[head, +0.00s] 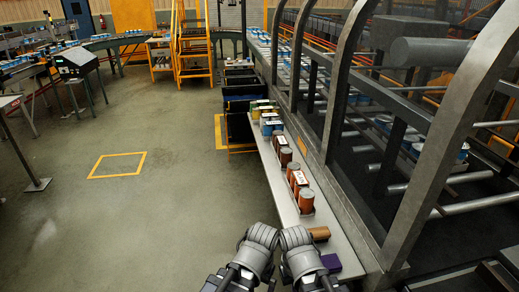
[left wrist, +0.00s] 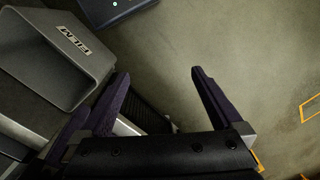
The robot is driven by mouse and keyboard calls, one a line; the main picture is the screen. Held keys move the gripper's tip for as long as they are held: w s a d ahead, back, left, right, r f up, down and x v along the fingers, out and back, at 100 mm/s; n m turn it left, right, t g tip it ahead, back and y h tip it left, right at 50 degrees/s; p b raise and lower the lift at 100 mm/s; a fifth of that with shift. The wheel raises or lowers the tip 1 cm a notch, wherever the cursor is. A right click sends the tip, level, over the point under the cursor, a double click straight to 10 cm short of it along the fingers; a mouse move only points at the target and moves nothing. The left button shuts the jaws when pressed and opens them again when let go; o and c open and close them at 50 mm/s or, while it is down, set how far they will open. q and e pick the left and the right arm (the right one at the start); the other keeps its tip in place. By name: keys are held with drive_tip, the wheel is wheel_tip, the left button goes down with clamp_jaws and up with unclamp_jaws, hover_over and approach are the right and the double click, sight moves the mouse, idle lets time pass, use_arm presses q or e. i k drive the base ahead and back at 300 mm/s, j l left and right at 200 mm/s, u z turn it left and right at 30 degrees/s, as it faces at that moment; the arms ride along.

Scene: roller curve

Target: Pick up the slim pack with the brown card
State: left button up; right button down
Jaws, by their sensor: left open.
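A small brown box-shaped item (head: 319,233) lies on the long light shelf (head: 283,204) at the near end, just right of my arms in the head view. It may be the slim pack with the brown card, but I cannot tell at this size. Grey links of both my arms show at the bottom of the head view.
Several red-brown cans (head: 306,201) with white labels stand along the shelf, and coloured packs (head: 263,108) farther back. A metal frame (head: 420,175) and rollers rise to the right. Open floor lies left. A grey bin (left wrist: 55,55) fills the left wrist view's upper left.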

sight(283, 152)
drive_tip(key=i+j+z, duration=0.1)
drive_tip(key=z, duration=1.05)
drive_tip(key=j+z, duration=0.35)
drive_tip(key=j, duration=0.3)
drive_tip(key=j+z, duration=0.4)
drive_tip(key=j, duration=0.25)
drive_tip(key=j+z, duration=0.35)
drive_tip(key=j, duration=0.3)
drive_tip(key=k+j, duration=0.1)
drive_tip(key=j, duration=0.3)
drive_tip(key=k+j, duration=0.1)
drive_tip(key=j, duration=0.65)
drive_tip(key=k+j+z, duration=0.1)
drive_tip(key=j, duration=0.3)
drive_tip(key=k+j, duration=0.15)
drive_tip(key=j, duration=0.2)
